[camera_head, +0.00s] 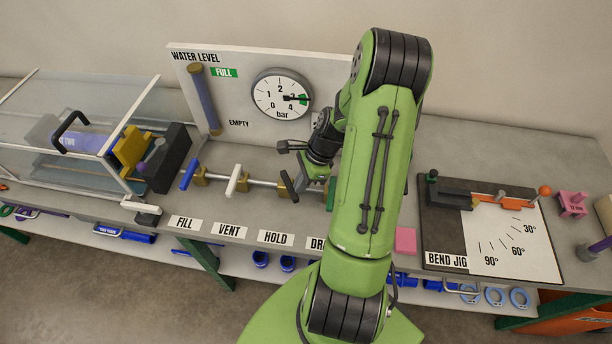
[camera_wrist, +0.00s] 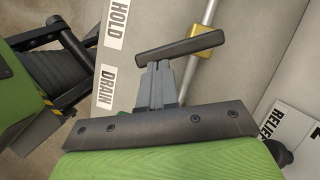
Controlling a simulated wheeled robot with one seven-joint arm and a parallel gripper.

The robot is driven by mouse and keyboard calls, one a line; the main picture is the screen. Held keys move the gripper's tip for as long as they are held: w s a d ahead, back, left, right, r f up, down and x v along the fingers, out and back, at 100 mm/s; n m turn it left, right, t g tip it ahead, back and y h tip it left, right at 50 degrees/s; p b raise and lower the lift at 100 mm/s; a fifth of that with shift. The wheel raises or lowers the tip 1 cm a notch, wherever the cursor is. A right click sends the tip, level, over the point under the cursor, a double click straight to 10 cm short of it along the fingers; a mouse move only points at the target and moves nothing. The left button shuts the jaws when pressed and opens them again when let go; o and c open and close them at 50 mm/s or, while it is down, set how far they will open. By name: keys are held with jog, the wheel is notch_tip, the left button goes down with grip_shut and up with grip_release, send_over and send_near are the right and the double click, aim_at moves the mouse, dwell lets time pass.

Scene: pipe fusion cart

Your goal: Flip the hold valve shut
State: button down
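In the wrist view, the hold valve's handle (camera_wrist: 180,46) is a dark grey bar lying across just beyond my fingertips. One end reaches over the brass valve body (camera_wrist: 203,68) on the pale pipe. My gripper (camera_wrist: 160,66) has its grey fingers close together with no gap visible between them; the tips are at or very near the handle, and contact is unclear. In the head view, my gripper (camera_head: 316,180) is low over the pipe beside the hold valve's brass body (camera_head: 288,184), above the HOLD label (camera_head: 275,238). My arm hides part of this area.
The blue fill handle (camera_head: 188,174) and white vent handle (camera_head: 236,180) stand to the left. A green piece (camera_head: 331,200) sits right beside my gripper. The gauge board (camera_head: 240,100) rises behind. The bend jig (camera_head: 500,240) is to the right.

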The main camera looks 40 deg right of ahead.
aim_at(291, 195)
jog(key=a+m, duration=0.1)
jog(key=m, duration=0.1)
jog(key=a+m+t+h, duration=0.1)
jog(key=shift+w+a+m, duration=0.2)
jog(key=shift+m, duration=0.2)
jog(key=shift+w+a, duration=0.15)
jog(key=shift+a, duration=0.3)
jog(key=p+v, duration=0.7)
jog(key=v, duration=0.3)
dwell(0.4)
